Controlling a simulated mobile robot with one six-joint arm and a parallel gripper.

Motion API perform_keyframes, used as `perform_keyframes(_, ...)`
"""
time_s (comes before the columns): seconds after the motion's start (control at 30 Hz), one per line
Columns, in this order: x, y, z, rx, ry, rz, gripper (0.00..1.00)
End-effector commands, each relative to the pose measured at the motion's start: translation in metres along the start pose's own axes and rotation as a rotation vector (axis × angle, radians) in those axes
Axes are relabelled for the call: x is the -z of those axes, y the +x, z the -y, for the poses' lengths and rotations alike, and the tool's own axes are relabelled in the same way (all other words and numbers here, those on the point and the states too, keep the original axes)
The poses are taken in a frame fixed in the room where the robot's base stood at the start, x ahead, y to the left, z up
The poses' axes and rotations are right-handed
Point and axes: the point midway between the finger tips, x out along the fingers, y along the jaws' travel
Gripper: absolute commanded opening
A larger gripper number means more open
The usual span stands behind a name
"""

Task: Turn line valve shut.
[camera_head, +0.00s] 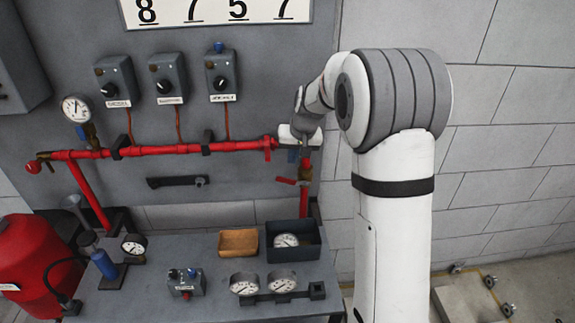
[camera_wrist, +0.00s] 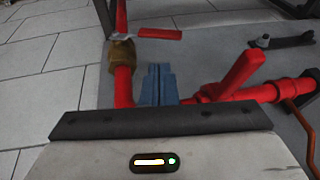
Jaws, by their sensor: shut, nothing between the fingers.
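A red horizontal pipe (camera_head: 180,149) runs along the grey panel. A red lever handle (camera_wrist: 238,76) stands on this pipe near its right end, angled away from the pipe's line in the wrist view; it also shows in the head view (camera_head: 268,148). A second red lever (camera_wrist: 160,33) sits on a brass valve body (camera_wrist: 122,54) on the vertical pipe. I cannot tell which lever is the line valve. My gripper (camera_wrist: 158,72) has its blue-grey fingers together and empty, left of the angled lever and apart from it. My wrist hides part of the pipe's right end.
Three control boxes (camera_head: 168,78) hang above the pipe. A black bracket (camera_head: 178,181) is on the panel below it. The bench (camera_head: 215,285) holds gauges (camera_head: 243,284), a dark bin (camera_head: 294,260) and a wooden tray (camera_head: 238,257). A red tank (camera_head: 35,262) stands at left.

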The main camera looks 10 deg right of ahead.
Motion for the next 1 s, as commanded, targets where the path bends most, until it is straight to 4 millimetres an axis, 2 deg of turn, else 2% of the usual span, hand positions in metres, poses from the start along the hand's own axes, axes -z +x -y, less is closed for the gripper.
perform_keyframes(0.2,-0.001,-0.046,0.003,-0.001,0.000,-0.003,0.00)
perform_keyframes(0.4,-0.001,-0.072,0.006,-0.001,0.001,-0.001,0.00)
perform_keyframes(0.5,-0.002,-0.075,0.006,0.001,0.002,-0.003,0.00)
perform_keyframes(0.67,-0.007,-0.069,0.003,0.014,0.016,-0.043,0.00)
perform_keyframes(1.0,-0.024,-0.058,-0.006,0.074,0.072,-0.214,0.00)
